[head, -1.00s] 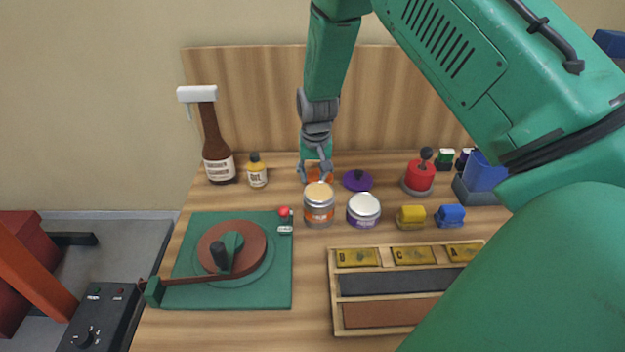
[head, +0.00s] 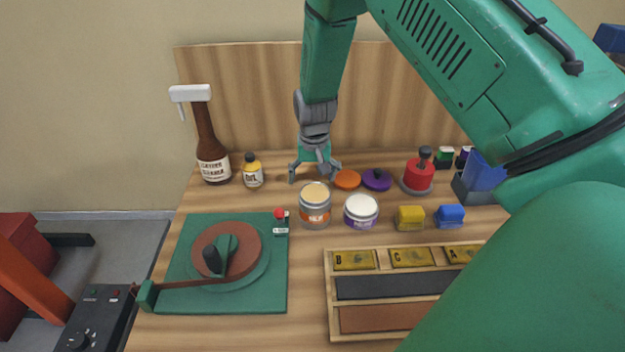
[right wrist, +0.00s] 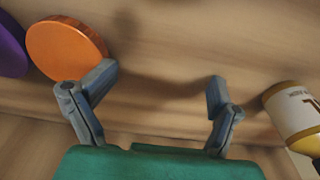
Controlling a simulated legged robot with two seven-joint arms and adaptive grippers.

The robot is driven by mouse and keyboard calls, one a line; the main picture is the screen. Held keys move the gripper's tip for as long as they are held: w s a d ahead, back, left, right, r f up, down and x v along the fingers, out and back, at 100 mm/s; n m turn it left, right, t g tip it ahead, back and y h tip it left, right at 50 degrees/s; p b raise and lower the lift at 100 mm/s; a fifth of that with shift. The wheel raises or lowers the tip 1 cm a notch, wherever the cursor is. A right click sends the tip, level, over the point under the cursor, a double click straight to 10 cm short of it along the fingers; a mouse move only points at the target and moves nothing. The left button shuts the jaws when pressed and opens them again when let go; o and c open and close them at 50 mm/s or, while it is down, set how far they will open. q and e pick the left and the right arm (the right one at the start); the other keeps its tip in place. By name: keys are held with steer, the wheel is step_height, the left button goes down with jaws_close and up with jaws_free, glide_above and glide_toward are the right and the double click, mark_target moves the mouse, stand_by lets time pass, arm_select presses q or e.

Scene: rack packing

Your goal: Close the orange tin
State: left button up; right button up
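The orange tin (head: 315,207) stands upright and open on the table, with pale contents showing at its top. My right gripper (head: 314,180) is behind the tin, just left of the lid. In the right wrist view the gripper (right wrist: 165,85) has its fingers spread wide with nothing between them, and the lid is beside the left finger. Whether that finger touches the lid, I cannot tell. My left gripper is not in view.
An open purple-labelled tin (head: 361,211) stands right of the orange one, with its purple lid (head: 377,179) behind. An oil bottle (head: 252,171) and a brown bottle (head: 213,150) stand left. A green turntable (head: 185,265) and a wooden rack (head: 328,290) are nearer.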

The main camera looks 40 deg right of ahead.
steer(key=shift+a, duration=0.15)
steer(key=shift+a+r, duration=0.2)
steer(key=shift+r, duration=0.3)
step_height(320, 180, up, 13)
steer(key=s, duration=0.1)
steer(key=shift+s+a, duration=0.25)
steer(key=shift+a, duration=0.1)
steer(key=shift+f, duration=0.1)
